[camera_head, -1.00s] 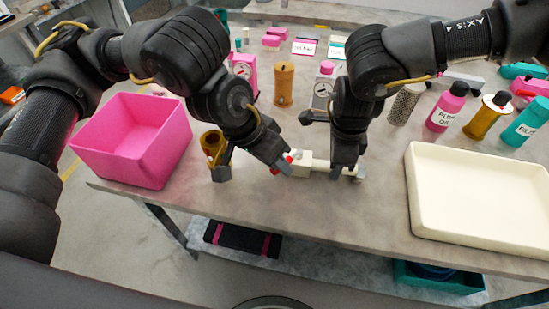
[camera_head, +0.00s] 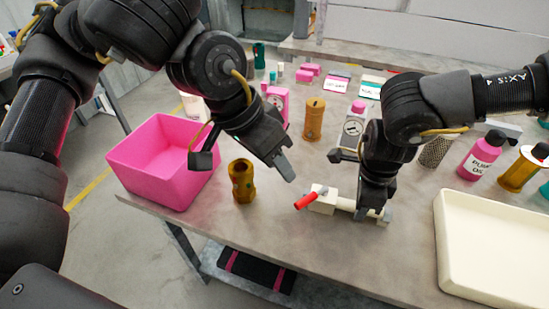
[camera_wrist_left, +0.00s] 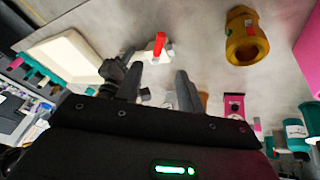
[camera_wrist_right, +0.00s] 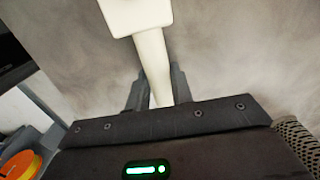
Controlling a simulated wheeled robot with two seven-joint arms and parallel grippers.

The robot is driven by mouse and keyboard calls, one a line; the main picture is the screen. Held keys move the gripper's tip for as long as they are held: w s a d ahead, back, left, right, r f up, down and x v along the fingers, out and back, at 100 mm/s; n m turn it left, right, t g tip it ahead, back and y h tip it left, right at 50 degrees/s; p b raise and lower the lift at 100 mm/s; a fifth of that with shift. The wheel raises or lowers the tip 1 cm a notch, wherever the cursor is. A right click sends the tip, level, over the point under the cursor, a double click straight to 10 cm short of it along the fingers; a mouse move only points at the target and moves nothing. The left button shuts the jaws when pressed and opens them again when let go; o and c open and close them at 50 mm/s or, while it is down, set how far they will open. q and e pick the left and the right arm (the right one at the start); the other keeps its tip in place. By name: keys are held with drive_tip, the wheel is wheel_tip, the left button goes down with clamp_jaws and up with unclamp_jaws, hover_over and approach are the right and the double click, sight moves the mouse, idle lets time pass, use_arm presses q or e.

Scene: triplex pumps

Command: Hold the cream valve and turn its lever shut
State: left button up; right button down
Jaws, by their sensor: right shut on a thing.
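The cream valve (camera_head: 324,204) lies on the table toward its front edge; its pipe also shows in the right wrist view (camera_wrist_right: 153,62). Its red lever (camera_head: 306,201) sticks out from the left end, slanting toward the front left. My right gripper (camera_head: 374,211) is shut on the valve's pipe right of the block, its fingers on either side of it in the right wrist view (camera_wrist_right: 156,92). My left gripper (camera_head: 288,174) is open and empty, above and behind the lever and apart from it. The left wrist view shows the lever (camera_wrist_left: 159,44) beyond the spread fingers.
A brass fitting (camera_head: 242,182) stands left of the valve, beside a pink bin (camera_head: 160,190). A cream tray (camera_head: 450,255) lies to the right. A tan cylinder (camera_head: 314,120) and several bottles stand behind. Table between the fitting and valve is clear.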

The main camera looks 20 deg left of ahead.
use_arm(q)
drive_tip(key=shift+a+r, duration=0.1)
drive_tip(key=shift+r, duration=0.1)
drive_tip(key=shift+c, duration=0.4)
drive_tip(key=shift+f, duration=0.2)
drive_tip(key=shift+c, duration=1)
drive_tip(key=a+f, duration=0.1)
drive_tip(key=w+a+f+n+g, duration=0.1)
drive_tip(key=a+f+n+h, duration=0.1)
drive_tip(key=shift+w+a+f+g, duration=0.3)
drive_tip(key=shift+a+f, duration=0.05)
drive_tip(key=shift+f, duration=0.05)
clamp_jaws()
drive_tip(key=w+m+h, duration=0.1)
drive_tip(key=m, duration=0.1)
drive_tip(key=w+m+h, duration=0.1)
drive_tip(key=m, duration=0.1)
drive_tip(key=shift+w+a+r+g+h, duration=0.15)
drive_tip(key=shift+w+a+g+h, duration=0.05)
drive_tip(key=shift+g+h, duration=0.1)
